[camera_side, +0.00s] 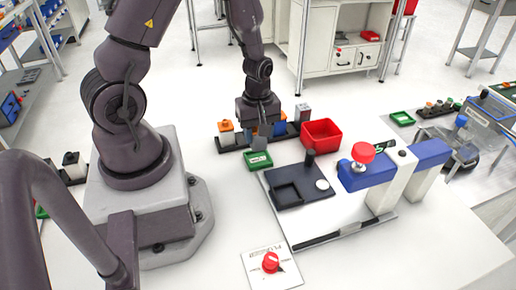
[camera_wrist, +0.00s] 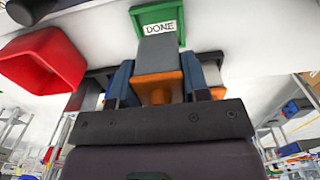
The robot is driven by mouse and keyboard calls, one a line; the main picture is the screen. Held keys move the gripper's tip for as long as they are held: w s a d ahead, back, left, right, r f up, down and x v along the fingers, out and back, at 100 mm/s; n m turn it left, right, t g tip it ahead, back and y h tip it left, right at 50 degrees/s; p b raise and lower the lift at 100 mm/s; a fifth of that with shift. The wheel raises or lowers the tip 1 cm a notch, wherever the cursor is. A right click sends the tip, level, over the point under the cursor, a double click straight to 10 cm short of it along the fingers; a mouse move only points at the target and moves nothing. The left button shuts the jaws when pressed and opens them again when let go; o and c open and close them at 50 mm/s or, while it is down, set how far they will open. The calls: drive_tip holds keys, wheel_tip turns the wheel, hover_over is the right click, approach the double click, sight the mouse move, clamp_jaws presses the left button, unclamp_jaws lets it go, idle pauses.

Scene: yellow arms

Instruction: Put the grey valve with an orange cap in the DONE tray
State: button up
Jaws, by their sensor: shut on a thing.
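My gripper (camera_side: 260,128) is shut on the grey valve with an orange cap (camera_wrist: 155,55). In the wrist view its grey body points toward the DONE tray and its orange part (camera_wrist: 157,92) sits between the dark blue fingers. In the side view the grey body (camera_side: 259,144) hangs at the back part of the green DONE tray (camera_side: 257,164). The DONE tray, with its white label, also shows at the top of the wrist view (camera_wrist: 178,14). The valve overlaps the tray in both views; I cannot tell whether it touches the tray floor.
A black rack behind the tray holds a white part with an orange cap (camera_side: 226,132), a blue part (camera_side: 280,127) and a grey one (camera_side: 303,112). A red bin (camera_side: 321,133) stands right of the tray. A dark fixture plate (camera_side: 310,195) lies in front of them.

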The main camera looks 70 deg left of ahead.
sight(258, 146)
drive_tip(key=shift+f, duration=2.15)
drive_tip(key=shift+f, duration=0.1)
drive_tip(key=o, duration=1)
drive_tip(key=shift+o, duration=0.2)
